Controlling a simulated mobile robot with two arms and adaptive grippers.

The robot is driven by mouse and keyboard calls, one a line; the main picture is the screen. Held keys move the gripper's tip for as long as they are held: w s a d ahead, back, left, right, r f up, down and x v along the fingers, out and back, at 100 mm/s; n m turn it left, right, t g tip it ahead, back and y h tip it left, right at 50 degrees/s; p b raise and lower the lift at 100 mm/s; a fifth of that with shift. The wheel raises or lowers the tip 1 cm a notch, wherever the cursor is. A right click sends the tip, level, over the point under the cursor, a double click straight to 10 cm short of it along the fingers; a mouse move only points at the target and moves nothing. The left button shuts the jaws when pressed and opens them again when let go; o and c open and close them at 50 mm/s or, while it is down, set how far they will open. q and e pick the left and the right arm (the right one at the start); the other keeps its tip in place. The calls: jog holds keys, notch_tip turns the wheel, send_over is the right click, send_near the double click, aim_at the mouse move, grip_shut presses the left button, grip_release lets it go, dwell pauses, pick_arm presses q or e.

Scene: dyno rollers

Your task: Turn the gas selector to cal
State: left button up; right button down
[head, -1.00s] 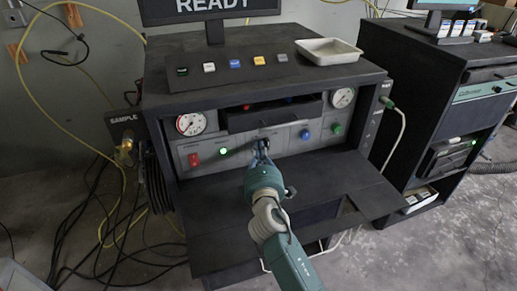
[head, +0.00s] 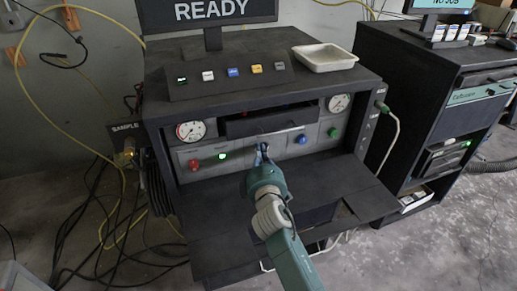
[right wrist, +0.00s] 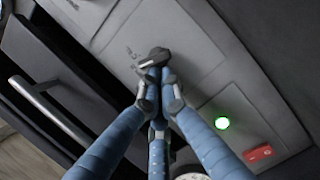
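The gas selector (right wrist: 160,54) is a small dark knob on the grey front panel (right wrist: 115,45), with small marks beside it in the right wrist view. My right gripper (right wrist: 155,80) has its blue fingers drawn together at the knob, with the tips close against its near side. They look shut on it, though the contact is partly hidden. In the head view my right gripper (head: 262,149) reaches the middle of the panel and covers most of the knob. The marks are too small to read. My left gripper is not in view.
A red switch (head: 194,164) and green light (head: 222,156) sit left of the gripper; a blue knob (head: 301,139) and green knob (head: 334,132) sit right. A drawer with a bar handle (head: 265,121) is above. A dark shelf (head: 335,185) lies below.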

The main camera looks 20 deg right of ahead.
jog(key=m+p, duration=0.1)
jog(key=r+m+p, duration=0.1)
jog(key=shift+d+p, duration=0.25)
jog(key=shift+p, duration=0.1)
jog(key=m+p, duration=0.1)
jog(key=m+g+y+p, duration=0.1)
jog(key=shift+d+m, duration=0.25)
jog(key=shift+m, duration=0.05)
jog(key=shift+d+p, duration=0.1)
jog(key=shift+p, duration=0.25)
